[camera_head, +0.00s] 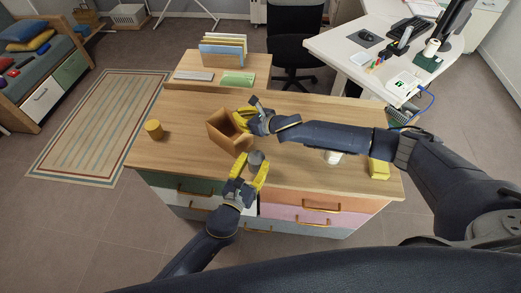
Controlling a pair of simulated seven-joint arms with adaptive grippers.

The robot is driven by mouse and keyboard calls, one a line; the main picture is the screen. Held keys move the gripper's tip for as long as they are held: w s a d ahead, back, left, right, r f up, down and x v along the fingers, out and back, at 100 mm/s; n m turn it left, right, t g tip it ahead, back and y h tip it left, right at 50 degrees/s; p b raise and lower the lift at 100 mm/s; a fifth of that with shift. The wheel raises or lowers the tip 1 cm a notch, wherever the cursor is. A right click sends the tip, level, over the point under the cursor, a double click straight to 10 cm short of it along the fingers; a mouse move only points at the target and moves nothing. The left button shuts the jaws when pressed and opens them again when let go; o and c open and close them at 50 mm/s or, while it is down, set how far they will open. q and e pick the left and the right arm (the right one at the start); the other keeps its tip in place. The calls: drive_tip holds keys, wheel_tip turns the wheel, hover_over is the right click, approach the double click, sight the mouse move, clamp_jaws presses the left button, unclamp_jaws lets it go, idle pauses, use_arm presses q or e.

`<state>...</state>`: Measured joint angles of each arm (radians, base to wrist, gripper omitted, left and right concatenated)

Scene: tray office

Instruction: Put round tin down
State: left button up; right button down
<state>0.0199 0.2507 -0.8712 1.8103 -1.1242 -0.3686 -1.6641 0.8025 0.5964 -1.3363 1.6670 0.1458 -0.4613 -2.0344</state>
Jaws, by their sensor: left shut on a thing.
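The round tin (257,157) is small and grey. It is between the yellow fingers of my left gripper (250,165), which is shut on it, at the front edge of the wooden desk (180,150). Whether the tin touches the desktop cannot be told. My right gripper (241,118) is at the upper right rim of an open brown box (222,137). Its fingers partly overlap the box, and I cannot tell whether they are open or shut.
A yellow block (379,169) and a white item (333,158) are at the right, the latter partly behind my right arm. A raised shelf (262,73) holds files (222,55). The desktop between cylinder and box is clear.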

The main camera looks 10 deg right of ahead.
sight(253, 168)
use_arm(q)
drive_tip(key=shift+v, duration=1.4)
drive_tip(key=shift+f, duration=0.1)
drive_tip(key=shift+f, duration=0.55)
drive_tip(key=shift+w+f, duration=0.1)
drive_tip(key=shift+w, duration=0.1)
drive_tip(key=x, duration=1.7)
drive_tip(key=shift+w+d, duration=0.2)
drive_tip(key=shift+d, duration=0.05)
drive_tip(key=shift+f, duration=0.75)
drive_tip(key=shift+f, duration=0.15)
drive_tip(key=o, duration=1.3)
